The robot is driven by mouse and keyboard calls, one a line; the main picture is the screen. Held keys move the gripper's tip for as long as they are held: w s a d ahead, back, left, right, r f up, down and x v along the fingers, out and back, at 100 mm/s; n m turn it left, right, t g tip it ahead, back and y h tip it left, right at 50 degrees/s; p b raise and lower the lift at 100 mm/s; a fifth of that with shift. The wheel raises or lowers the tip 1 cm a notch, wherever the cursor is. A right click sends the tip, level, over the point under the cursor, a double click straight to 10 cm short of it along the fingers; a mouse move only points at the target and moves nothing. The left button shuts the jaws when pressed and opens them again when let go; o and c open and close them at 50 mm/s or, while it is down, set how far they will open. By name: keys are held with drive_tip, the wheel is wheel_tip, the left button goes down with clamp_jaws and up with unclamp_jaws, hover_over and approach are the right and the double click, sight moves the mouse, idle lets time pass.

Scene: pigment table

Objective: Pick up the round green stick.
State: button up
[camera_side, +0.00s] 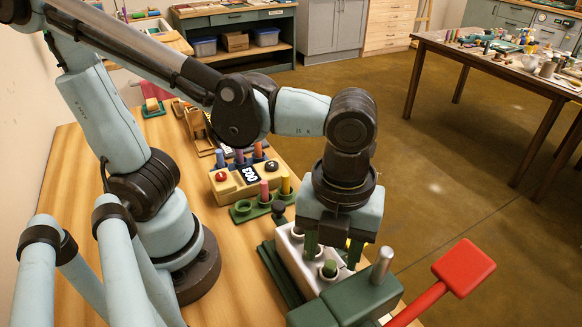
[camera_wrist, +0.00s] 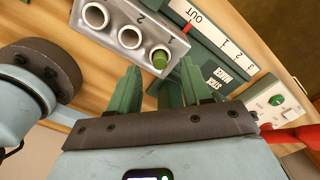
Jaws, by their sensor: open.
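The round green stick (camera_wrist: 160,59) stands in the socket marked 1 of a pale grey block (camera_wrist: 125,22) in the wrist view. Only its top shows there; its lower part is hidden in the socket. In the side view the stick (camera_side: 330,268) shows as a green top in the same block (camera_side: 290,256). In the side view my gripper (camera_side: 333,250) is above the block near the stick. I cannot tell whether the fingers touch it.
Two other sockets (camera_wrist: 97,16) look empty. A green stick maker (camera_side: 360,299) with a metal cylinder (camera_side: 382,265) and red lever (camera_side: 464,268) stands close by. A green holder (camera_side: 262,208) bears pink and yellow sticks. A tan numbered box (camera_side: 224,189) stands behind it.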

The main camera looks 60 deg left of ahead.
sight(329, 275)
drive_tip(key=shift+f, duration=1.25)
drive_tip(key=shift+c, duration=0.3)
clamp_jaws()
